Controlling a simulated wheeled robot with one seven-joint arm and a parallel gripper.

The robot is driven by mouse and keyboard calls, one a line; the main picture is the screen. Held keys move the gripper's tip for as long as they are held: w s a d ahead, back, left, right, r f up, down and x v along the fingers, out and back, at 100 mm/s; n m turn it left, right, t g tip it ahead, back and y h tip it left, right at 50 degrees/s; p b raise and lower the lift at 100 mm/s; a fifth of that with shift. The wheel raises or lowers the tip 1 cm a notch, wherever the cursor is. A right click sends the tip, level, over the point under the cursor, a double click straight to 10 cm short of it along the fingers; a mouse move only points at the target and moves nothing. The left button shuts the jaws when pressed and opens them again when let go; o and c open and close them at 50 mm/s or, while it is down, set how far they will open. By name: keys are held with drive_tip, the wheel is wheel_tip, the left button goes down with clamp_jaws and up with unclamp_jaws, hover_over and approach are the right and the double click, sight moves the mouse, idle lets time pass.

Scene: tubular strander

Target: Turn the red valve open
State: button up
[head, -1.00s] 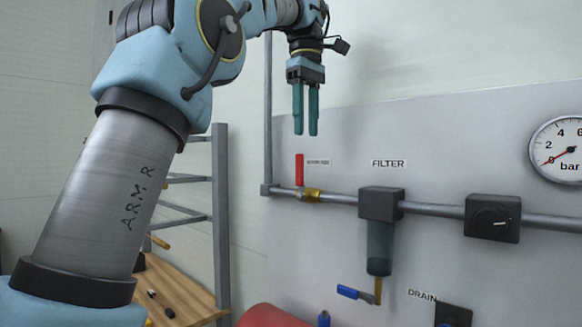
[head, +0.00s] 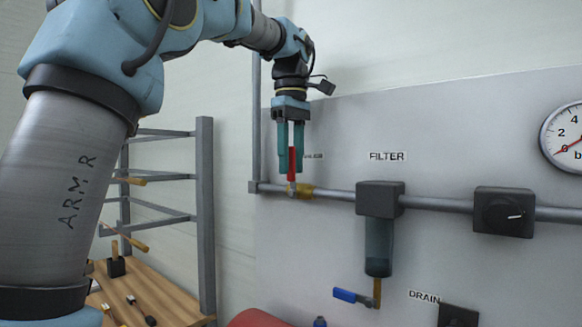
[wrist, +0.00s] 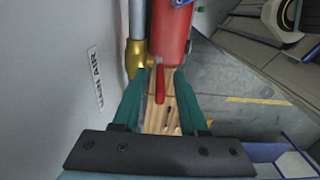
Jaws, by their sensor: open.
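The red valve's lever handle (head: 293,162) points straight up from the brass valve body (head: 305,191) on the wall pipe. My gripper (head: 290,168) points down, with its two teal fingers open on either side of the red handle. In the wrist view, the handle (wrist: 160,84) shows between the fingertips (wrist: 161,78) with a gap on both sides. The brass body (wrist: 137,57) is just beyond the left finger. I cannot tell whether a finger touches the handle.
The wall panel carries a filter (head: 379,200) with a blue-handled drain valve (head: 352,296), a black regulator knob (head: 503,212) and a pressure gauge (head: 566,138). A grey rack (head: 205,215) and wooden bench (head: 150,290) stand left. A large red cylinder (wrist: 168,35) shows below in the wrist view.

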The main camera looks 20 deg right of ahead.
drive_tip(key=shift+f, duration=0.45)
clamp_jaws()
idle(1.2)
